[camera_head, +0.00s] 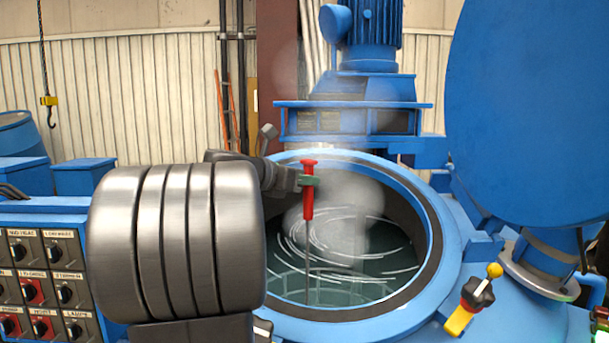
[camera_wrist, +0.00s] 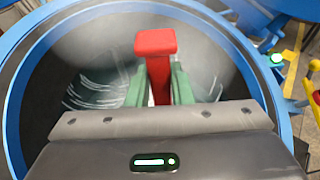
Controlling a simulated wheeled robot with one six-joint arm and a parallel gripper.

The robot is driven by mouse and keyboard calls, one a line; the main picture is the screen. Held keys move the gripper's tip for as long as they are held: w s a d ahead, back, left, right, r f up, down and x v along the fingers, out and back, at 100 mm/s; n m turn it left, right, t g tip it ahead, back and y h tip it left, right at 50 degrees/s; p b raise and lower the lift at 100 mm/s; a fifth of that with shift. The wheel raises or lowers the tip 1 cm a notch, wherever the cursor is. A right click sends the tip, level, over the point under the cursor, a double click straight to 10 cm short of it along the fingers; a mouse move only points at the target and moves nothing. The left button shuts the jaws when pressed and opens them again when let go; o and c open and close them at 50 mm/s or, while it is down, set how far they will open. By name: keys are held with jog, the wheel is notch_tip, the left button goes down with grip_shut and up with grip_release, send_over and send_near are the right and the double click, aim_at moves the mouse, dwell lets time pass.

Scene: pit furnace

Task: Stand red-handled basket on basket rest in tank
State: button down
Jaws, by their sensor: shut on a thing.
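The red handle (camera_head: 308,205) of the basket stands upright inside the round mouth of the tank (camera_head: 432,250). A thin rod runs from it down to the swirling liquid. My gripper (camera_head: 309,181), with green fingers, is shut on the upper part of this handle. In the wrist view the red handle (camera_wrist: 156,43) sits between the two green fingers of my gripper (camera_wrist: 160,88). The basket body is not clear to see. Faint curved lines show under the liquid at the near side; I cannot tell whether they belong to the basket or the basket rest.
Steam rises over the liquid. A large blue lid (camera_head: 540,100) stands open at the right, and a blue motor unit (camera_head: 365,60) stands behind the tank. A control panel (camera_head: 40,270) is at the left.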

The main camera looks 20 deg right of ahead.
aim_at(307, 230)
notch_tip(307, 230, down, 11)
jog(key=b, duration=0.7)
jog(key=shift+f, duration=0.2)
jog(key=shift+f+b, duration=0.45)
jog(key=shift+f, duration=0.05)
dwell(0.4)
dwell(0.4)
jog(key=c, duration=1.2)
grip_release()
jog(key=shift+s, duration=0.1)
jog(key=o, duration=0.6)
jog(key=shift+f, duration=0.15)
